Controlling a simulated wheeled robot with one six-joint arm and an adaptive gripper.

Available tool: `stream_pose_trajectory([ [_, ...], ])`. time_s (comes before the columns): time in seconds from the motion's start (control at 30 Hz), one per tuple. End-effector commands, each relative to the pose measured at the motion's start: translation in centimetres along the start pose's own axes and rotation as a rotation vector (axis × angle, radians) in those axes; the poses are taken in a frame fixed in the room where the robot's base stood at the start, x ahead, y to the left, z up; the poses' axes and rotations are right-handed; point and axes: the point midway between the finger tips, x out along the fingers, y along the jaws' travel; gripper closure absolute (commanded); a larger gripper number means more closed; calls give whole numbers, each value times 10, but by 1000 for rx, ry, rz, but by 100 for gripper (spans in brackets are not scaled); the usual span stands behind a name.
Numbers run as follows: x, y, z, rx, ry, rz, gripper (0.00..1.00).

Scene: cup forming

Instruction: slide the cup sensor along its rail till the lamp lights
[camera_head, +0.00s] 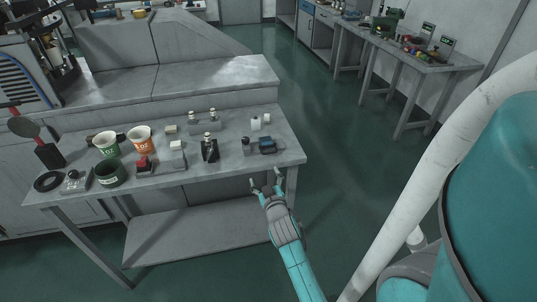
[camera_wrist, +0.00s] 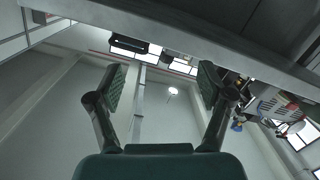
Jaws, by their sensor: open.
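My gripper (camera_head: 267,180) is open and empty, just off the front right edge of the grey bench. In the wrist view its two fingers (camera_wrist: 162,88) stand wide apart with nothing between them. On the bench above it sits a small dark and blue device (camera_head: 267,146), with a small dark piece (camera_head: 246,144) at its left. A black upright block (camera_head: 209,150) stands further left, and a low grey bar with small pale-topped posts (camera_head: 203,122) lies behind it. I cannot tell which of these is the cup sensor, its rail or the lamp. No lit lamp is distinguishable.
The grey bench (camera_head: 285,160) also holds a white-green cup (camera_head: 106,145), an orange-white cup (camera_head: 140,139), a dark green container (camera_head: 110,173), a red-topped box (camera_head: 145,165) and two white cylinders (camera_head: 261,122). A second workbench (camera_head: 440,62) stands back right. Open green floor lies between.

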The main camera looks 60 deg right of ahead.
Motion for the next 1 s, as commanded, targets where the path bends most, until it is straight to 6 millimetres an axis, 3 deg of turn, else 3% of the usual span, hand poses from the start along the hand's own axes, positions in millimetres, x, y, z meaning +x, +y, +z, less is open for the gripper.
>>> stream_pose_trajectory([
  [0.2, -8, 36, 1, 306, 79, 21, 21],
  [0.43, -2, 44, -1, 375, 101, 25, 21],
  [1.0, 81, 47, -9, 371, 100, 25, 21],
])
